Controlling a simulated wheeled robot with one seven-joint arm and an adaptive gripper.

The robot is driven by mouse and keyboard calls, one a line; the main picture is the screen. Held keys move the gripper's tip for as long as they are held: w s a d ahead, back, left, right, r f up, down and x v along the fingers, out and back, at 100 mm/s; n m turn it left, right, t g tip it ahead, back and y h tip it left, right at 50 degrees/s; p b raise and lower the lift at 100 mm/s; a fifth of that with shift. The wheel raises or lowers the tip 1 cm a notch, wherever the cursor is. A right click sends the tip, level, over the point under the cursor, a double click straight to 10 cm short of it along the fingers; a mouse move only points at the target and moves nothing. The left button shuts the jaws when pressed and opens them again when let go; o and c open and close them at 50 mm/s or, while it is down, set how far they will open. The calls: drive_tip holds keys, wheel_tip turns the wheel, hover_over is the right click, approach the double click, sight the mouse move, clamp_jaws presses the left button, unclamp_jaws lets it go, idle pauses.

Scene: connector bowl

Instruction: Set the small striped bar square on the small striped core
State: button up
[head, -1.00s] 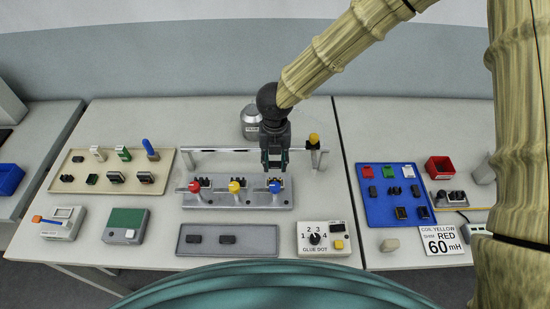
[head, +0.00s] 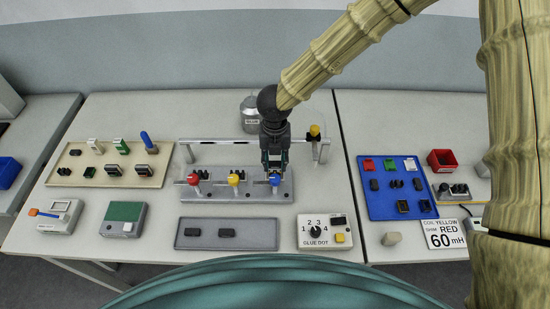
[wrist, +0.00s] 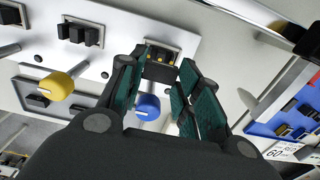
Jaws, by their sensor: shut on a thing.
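My gripper (head: 274,163) is at the right-hand station of the grey fixture (head: 212,190), just behind the blue knob (head: 275,179). In the wrist view, my gripper (wrist: 160,73) has its teal fingers closed on the sides of a small dark bar (wrist: 158,73). A dark piece with yellow marks (wrist: 161,54) shows right beside the bar, at the station; I take it for the striped core. The bar's stripes do not show clearly. Whether bar and core touch or are square cannot be told. The blue knob (wrist: 147,107) lies under the fingers.
The red knob (head: 193,179) and yellow knob (head: 234,179) stations stand to the left, with black cores behind. A metal rail (head: 230,141) runs behind the fixture. In front are a grey tray (head: 246,244) with two dark bars and a glue-dot box (head: 326,232). A blue parts tray (head: 384,205) stands right.

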sight(275, 164)
drive_tip(key=shift+f+b, duration=0.75)
drive_tip(key=shift+f, duration=0.9)
drive_tip(key=o, duration=1.1)
drive_tip(key=shift+r, duration=0.1)
wheel_tip(275, 164, up, 12)
